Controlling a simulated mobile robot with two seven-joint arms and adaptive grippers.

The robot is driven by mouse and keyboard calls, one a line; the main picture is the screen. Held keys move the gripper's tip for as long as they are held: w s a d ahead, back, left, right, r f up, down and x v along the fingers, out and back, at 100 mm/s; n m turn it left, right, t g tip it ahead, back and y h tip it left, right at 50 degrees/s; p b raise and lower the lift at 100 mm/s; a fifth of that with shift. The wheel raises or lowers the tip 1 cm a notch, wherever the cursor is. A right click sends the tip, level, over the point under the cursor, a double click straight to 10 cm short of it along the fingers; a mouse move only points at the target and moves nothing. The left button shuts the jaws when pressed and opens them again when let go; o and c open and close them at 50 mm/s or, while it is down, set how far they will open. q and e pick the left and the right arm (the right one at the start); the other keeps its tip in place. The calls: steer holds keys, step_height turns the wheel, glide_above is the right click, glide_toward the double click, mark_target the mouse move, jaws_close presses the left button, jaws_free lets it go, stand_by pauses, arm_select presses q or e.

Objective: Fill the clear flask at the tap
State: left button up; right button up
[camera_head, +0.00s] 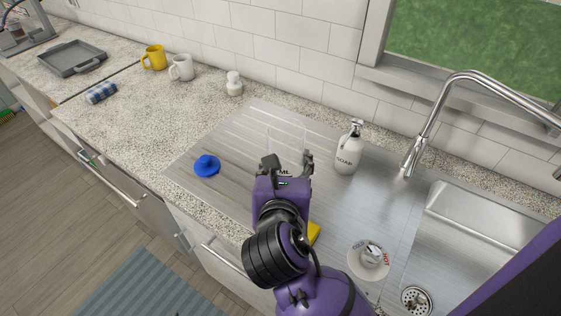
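The clear flask (286,142) stands on the ribbed steel drainboard and shows only as a faint outline with "ML" lettering. My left gripper (287,166) is at the flask, its fingers apart on either side of the lower part. I cannot tell whether they press on the glass. The silver tap (436,117) arches over the right side, its spout end above the steel to the right of the soap bottle. A round cold/hot control (369,259) is at the front, left of the sink basin (468,232). No water shows. My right gripper is out of view.
A white soap bottle (347,155) stands between flask and tap. A blue stopper-like piece (207,165) lies left of the flask. A yellow sponge (314,234) is partly hidden by my arm. Mugs (181,67) and a white jar (234,84) stand farther left.

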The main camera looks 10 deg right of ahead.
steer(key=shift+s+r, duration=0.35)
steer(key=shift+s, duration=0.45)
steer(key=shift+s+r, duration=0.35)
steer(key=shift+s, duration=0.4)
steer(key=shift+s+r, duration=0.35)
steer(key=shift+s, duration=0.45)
